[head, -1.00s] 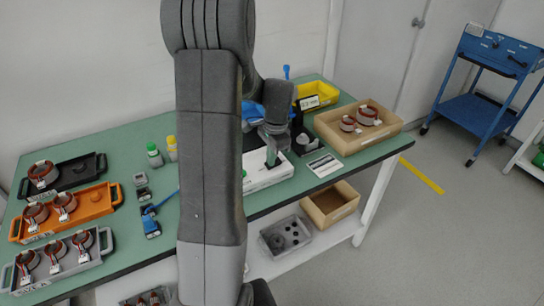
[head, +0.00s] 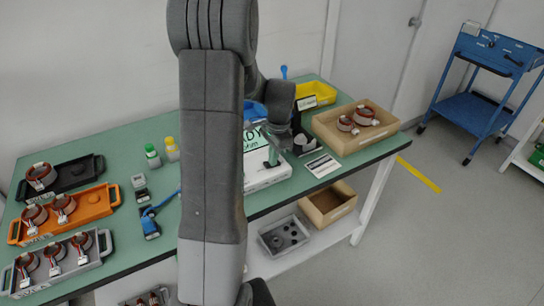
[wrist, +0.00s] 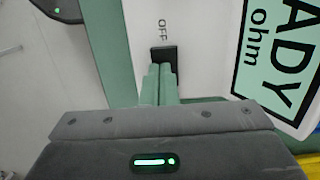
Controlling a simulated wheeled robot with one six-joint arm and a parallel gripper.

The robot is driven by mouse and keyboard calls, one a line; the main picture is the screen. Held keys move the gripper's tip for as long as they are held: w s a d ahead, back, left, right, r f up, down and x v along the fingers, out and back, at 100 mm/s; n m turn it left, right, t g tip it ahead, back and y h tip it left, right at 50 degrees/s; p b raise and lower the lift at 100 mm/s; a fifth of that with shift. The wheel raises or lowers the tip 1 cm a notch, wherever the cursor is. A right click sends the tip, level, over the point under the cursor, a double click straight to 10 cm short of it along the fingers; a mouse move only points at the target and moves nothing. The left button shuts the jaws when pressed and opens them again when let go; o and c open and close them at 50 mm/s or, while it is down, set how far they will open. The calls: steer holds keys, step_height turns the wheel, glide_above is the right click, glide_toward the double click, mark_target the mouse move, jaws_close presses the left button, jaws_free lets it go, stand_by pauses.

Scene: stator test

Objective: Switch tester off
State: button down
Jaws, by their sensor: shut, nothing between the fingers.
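The tester (head: 266,178) is a white box on the green bench, partly hidden behind my arm. Its pale green display (head: 252,140) shows part of a text. In the wrist view the display (wrist: 280,55) reads "ADY" and "ohm", cut off by the frame. A small black switch (wrist: 165,54) sits on the tester's white face, beside the printed word OFF (wrist: 162,30). My gripper (wrist: 160,70) is shut and empty. Its green fingertips are right at the switch and cover part of it; I cannot tell whether they touch. In the head view my gripper (head: 272,157) is over the tester.
A cardboard box (head: 335,139) with copper-wound stators stands right of the tester, and a yellow bin (head: 316,95) behind. A black-and-white card (head: 322,165) lies by the bench's front edge. Black, orange (head: 92,204) and grey trays stand at the left.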

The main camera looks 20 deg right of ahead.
mark_target(278, 162)
steer(key=shift+d+r, duration=0.2)
steer(key=shift+r, duration=0.1)
step_height(278, 162, up, 13)
steer(key=d+p, duration=0.1)
steer(key=p, duration=0.1)
steer(key=shift+r, duration=0.2)
steer(key=shift+d, duration=0.1)
steer(key=shift+w+a+r, duration=0.1)
steer(key=shift+w+a, duration=0.15)
steer(key=shift+a, duration=0.25)
